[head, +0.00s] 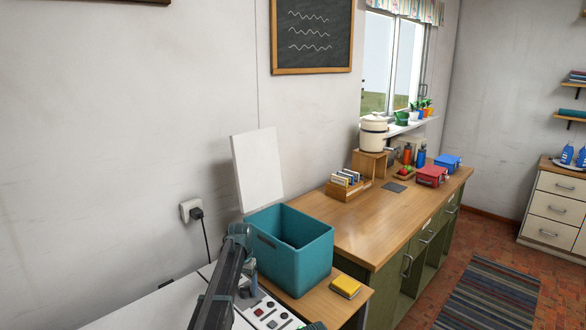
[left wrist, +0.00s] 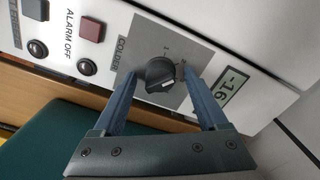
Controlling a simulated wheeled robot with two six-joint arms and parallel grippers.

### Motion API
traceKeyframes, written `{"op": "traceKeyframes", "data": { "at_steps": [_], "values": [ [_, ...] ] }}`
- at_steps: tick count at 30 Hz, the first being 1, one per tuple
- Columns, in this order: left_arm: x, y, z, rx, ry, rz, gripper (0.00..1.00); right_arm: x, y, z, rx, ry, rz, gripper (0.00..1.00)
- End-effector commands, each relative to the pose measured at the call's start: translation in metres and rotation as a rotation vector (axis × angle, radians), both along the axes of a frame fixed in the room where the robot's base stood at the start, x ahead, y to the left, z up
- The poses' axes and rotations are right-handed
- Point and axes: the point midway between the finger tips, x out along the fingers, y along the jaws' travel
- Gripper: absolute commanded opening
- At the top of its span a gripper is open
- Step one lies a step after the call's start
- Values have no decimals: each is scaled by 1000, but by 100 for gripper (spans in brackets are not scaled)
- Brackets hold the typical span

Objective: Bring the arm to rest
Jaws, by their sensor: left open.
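My left arm comes in from the bottom of the head view, and its gripper (head: 250,280) is low over a white control panel (head: 270,312), just in front of a teal tub. In the left wrist view my left gripper (left wrist: 161,76) is open. Its two blue fingers lie either side of a black dial knob (left wrist: 160,73) on a grey plate marked COLDER. I cannot tell whether they touch the knob.
The teal tub (head: 310,262) stands close beside my left gripper. A yellow block (head: 346,286) lies on wood to its right. A white upright panel (head: 258,170) stands behind the tub. In the wrist view, a display (left wrist: 230,87) reads -16, beside buttons.

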Motion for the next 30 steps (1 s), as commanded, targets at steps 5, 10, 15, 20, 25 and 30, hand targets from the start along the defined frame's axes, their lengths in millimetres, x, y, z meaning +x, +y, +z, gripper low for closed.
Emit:
{"op": "traceKeyframes", "data": {
  "at_steps": [5, 10, 15, 20, 25, 30],
  "values": [
    [0, 0, 0, 0, 0, -165, 76, 0, 0, 0, 0, 0, 0, 100],
    [0, 0, 0, 0, 0, -285, 76, 0, 0, 0, 0, 0, 0, 100],
    [0, 0, 0, 0, 0, -352, 76, 0, 0, 0, 0, 0, 0, 100],
    [0, 0, 0, 0, 0, -374, 76, 0, 0, 0, 0, 0, 0, 100],
    [0, 0, 0, 0, 0, -375, 76, 0, 0, 0, 0, 0, 0, 100],
    [0, -1, 2, 0, 0, -374, 76, 0, 0, 2, -1, 0, 0, 100]
  ]
}}
